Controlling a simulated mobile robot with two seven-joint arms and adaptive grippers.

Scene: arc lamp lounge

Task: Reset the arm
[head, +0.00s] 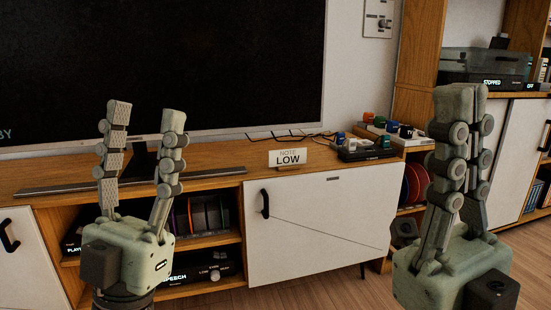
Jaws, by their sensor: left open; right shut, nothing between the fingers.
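My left gripper (145,113) is raised at the left in front of the wooden media console (225,181). Its two fingers point up and stand apart, with nothing between them. My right gripper (461,95) is raised at the right, in front of the wooden shelf unit. Its fingers point up and are together, with nothing held. Both grippers appear nearer to me than the furniture. The upper arm links are out of view below.
A large dark television (200,60) stands on the console. A sign reading LOW (288,157) and a black device with coloured knobs (365,150) are on its top. A turntable (485,68) sits on the right shelf. Wooden floor (330,290) shows in front.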

